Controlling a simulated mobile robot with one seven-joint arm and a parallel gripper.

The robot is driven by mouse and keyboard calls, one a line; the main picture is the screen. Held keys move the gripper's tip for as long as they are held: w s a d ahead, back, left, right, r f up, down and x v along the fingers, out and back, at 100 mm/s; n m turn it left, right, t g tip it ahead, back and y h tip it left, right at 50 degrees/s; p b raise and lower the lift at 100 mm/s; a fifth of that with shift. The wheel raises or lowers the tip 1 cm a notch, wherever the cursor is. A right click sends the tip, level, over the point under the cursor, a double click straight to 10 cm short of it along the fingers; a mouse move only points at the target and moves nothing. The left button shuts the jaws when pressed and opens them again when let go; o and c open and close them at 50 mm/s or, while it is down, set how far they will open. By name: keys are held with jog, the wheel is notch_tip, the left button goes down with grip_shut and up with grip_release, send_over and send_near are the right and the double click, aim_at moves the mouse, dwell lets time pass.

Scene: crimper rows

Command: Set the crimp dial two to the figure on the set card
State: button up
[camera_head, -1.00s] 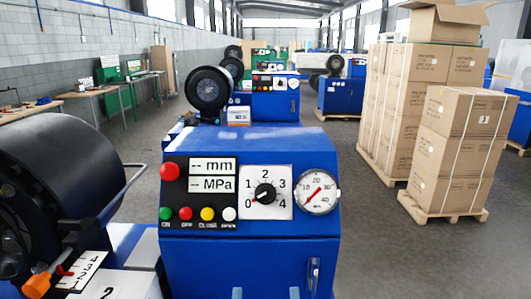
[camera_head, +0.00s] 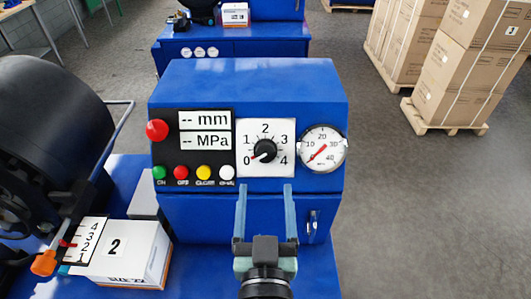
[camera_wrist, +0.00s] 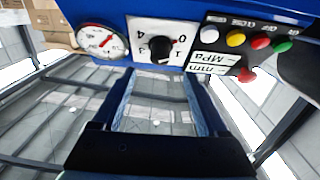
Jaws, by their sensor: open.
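The crimp dial (camera_head: 264,150) is a black knob on a white plate marked 0 to 4, on the blue cabinet's front. Its red pointer mark is at 0. The dial also shows upside down in the wrist view (camera_wrist: 160,48). My gripper (camera_head: 264,190) is open and empty, just below the dial in the head view and apart from it. Its two fingers also show in the wrist view (camera_wrist: 158,80). A white box (camera_head: 125,250) bears a large 2 on top, with SIZE 22 on its side. I cannot tell whether it is the set card.
A white scale (camera_head: 88,240) marked 1 to 4 with an orange-ended lever (camera_head: 44,263) stands at left, beside a black drum (camera_head: 50,120). A pressure gauge (camera_head: 322,149) is right of the dial, coloured buttons (camera_head: 192,172) left. Stacked cartons (camera_head: 470,70) stand at right; floor between is clear.

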aim_at(266, 158)
jog(key=w+p, duration=0.2)
jog(key=w, duration=0.6)
jog(key=shift+r, duration=0.1)
jog(key=shift+c, duration=0.2)
grip_shut()
